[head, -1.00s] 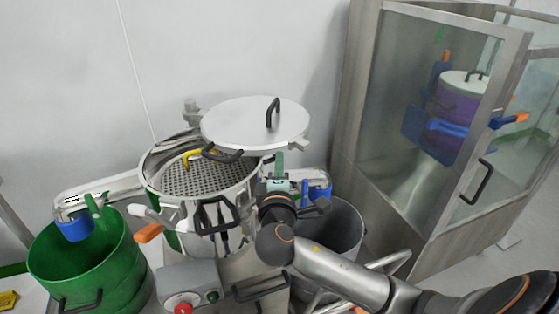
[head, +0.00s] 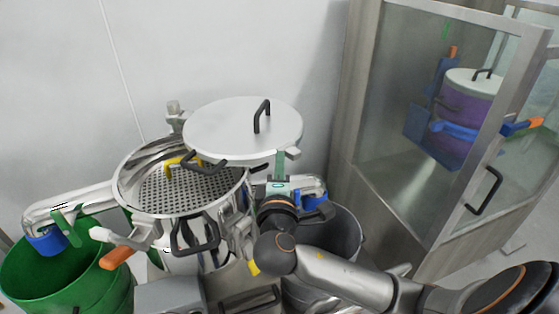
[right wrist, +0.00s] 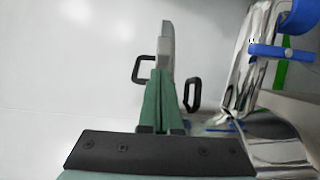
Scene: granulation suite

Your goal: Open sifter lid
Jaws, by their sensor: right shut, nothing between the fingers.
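The sifter's round white lid (head: 225,140), with a black handle on top, is swung off to the upper right of the sifter bowl (head: 135,205). The bowl's opening is largely uncovered and shows a perforated screen (head: 200,192) with a yellow handle. My right gripper (head: 281,157) is at the lid's lower right rim, beside a small metal tab. Its green fingers are shut with nothing between them. In the right wrist view the closed fingers (right wrist: 161,85) point at the lid, seen edge-on (right wrist: 166,45). I cannot tell whether they touch it. My left gripper is not in view.
A green bin (head: 60,275) stands at the lower left under a blue-ended spout (head: 45,240). A grey bin (head: 347,230) stands behind my right arm. A glass-doored steel cabinet (head: 375,165) fills the right.

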